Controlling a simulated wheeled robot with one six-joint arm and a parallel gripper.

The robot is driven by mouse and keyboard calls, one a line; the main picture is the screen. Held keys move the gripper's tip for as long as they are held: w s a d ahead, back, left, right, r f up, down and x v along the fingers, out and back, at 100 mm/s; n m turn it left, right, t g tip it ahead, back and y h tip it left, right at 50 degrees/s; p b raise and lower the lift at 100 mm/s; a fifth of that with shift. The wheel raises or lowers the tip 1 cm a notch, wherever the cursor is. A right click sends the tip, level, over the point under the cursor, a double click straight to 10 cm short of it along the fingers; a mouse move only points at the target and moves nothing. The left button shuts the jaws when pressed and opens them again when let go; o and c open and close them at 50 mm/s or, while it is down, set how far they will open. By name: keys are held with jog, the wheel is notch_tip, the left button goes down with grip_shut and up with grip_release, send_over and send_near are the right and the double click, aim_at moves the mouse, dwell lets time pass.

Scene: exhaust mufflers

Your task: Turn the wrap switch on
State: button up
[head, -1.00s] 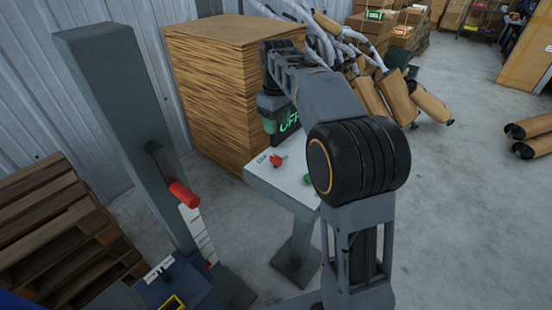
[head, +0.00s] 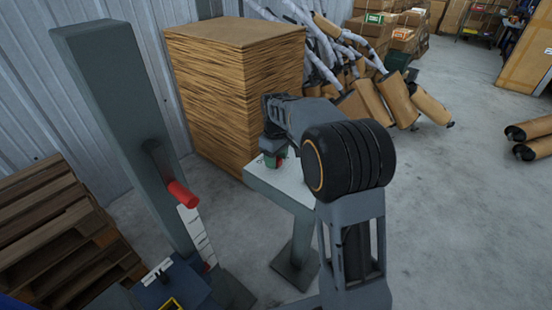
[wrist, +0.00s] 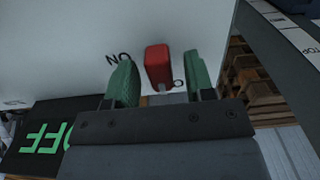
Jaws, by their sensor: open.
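The red switch (wrist: 158,62) sits on the white top of a pedestal panel (head: 295,188), with an ON label beside it and part of another label on its right in the wrist view. My gripper (wrist: 158,72) is open, with one green finger pad on each side of the red switch; I cannot tell if either pad touches it. In the head view my gripper (head: 273,158) is low over the panel, and my arm covers most of the switch. A black display (wrist: 45,140) shows green OFF letters, upside down in the wrist view.
A grey post (head: 125,130) with a red-handled lever (head: 183,195) stands left of the panel. A tall brown stack (head: 215,95) is behind it. Wooden pallets (head: 60,240) lie at left, and wrapped mufflers (head: 375,100) lie behind.

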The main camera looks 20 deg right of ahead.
jog(key=shift+f, duration=0.15)
grip_shut()
dwell(0.4)
